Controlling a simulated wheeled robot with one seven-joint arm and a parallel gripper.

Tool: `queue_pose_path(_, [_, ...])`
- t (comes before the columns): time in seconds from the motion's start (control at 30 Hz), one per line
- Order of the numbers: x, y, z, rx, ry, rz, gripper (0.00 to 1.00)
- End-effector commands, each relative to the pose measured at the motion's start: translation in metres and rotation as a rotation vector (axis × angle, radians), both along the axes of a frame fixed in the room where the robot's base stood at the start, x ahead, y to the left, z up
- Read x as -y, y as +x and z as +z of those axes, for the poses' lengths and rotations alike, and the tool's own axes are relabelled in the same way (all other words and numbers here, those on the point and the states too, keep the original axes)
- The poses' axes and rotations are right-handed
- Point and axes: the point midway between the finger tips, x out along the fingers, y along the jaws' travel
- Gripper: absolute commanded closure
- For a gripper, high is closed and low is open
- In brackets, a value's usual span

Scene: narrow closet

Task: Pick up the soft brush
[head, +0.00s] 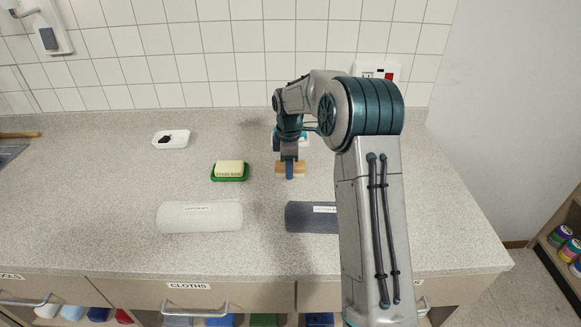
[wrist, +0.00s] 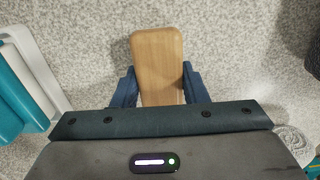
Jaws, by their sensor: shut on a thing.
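The soft brush (head: 299,169) shows as a light wooden block on the speckled counter, right of the soap. My gripper (head: 289,170) comes down on it from above, with its fingers on either side of the wood. In the wrist view the brush's smooth wooden back (wrist: 158,60) lies between the two blue fingers of my gripper (wrist: 159,87), which are shut on it. The bristles are hidden under the wood. I cannot tell whether the brush rests on the counter or is slightly raised.
A yellow soap block (head: 230,167) sits in a green dish (head: 229,178) to the left. A white rolled cloth (head: 200,216) and a dark rolled cloth (head: 312,217) lie nearer the front. A white tray (head: 171,139) stands behind left. A teal and white object (wrist: 25,85) is beside my gripper.

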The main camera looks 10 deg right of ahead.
Motion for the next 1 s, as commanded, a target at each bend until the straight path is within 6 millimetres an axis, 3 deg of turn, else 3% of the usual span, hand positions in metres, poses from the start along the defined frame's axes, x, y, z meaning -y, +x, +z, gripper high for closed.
queue_pose_path(0.23, [0.0, 0.001, 0.015, 0.003, 0.0, 0.0, 0.83])
queue_pose_path(0.4, [0.0, 0.001, 0.044, 0.006, 0.001, -0.001, 0.83])
queue_pose_path(0.8, [0.044, -0.067, 0.088, 0.003, -0.002, -0.003, 0.83])
queue_pose_path(1.0, [0.058, -0.088, 0.104, 0.003, -0.001, -0.002, 0.83])
